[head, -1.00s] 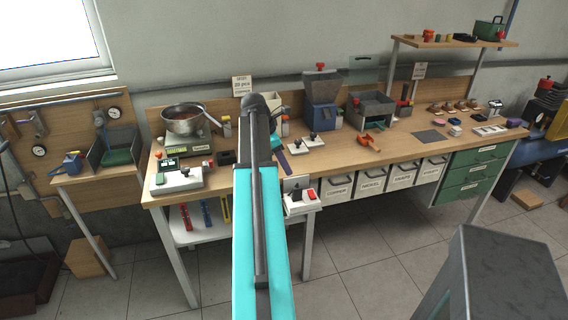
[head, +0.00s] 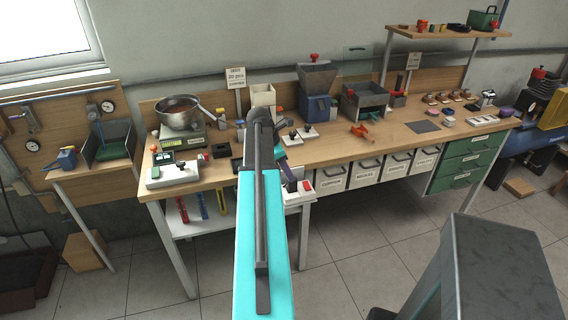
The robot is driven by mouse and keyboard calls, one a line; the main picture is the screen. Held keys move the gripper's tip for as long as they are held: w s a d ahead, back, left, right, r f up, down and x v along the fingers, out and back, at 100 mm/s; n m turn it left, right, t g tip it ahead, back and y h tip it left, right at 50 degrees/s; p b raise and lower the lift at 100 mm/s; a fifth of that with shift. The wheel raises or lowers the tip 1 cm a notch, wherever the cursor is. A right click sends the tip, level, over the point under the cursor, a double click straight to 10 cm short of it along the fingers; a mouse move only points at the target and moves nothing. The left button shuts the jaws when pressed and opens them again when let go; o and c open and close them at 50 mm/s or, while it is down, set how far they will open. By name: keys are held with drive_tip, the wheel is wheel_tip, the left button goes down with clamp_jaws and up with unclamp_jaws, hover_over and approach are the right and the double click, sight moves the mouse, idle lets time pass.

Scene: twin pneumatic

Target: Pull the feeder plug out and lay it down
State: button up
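The feeder, a dark hopper on a blue base (head: 318,104) with a red knob on top, stands at the back of the bench. A white box with a red switch (head: 306,186) sits at the bench's front edge, just right of my arm. A dark narrow part at the end of my arm, which seems to be my gripper (head: 290,180), reaches down over the left part of this box. Its fingers are too small and covered to tell open from shut. I cannot make out the feeder plug; it may be hidden behind my arm or gripper.
A scale with a metal pan (head: 179,112) and a white device (head: 172,174) stand left of my arm. Bare bench top (head: 385,137) lies between the tools.

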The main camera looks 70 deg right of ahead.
drive_tip(key=shift+p+x, duration=0.55)
drive_tip(key=shift+x, duration=2.45)
drive_tip(key=shift+c, duration=0.3)
clamp_jaws()
drive_tip(key=c, duration=0.8)
unclamp_jaws()
clamp_jaws()
drive_tip(key=shift+r+p, duration=1.7)
drive_tip(key=shift+r, duration=0.4)
drive_tip(key=shift+r+p, duration=1.5)
drive_tip(key=shift+r, duration=0.45)
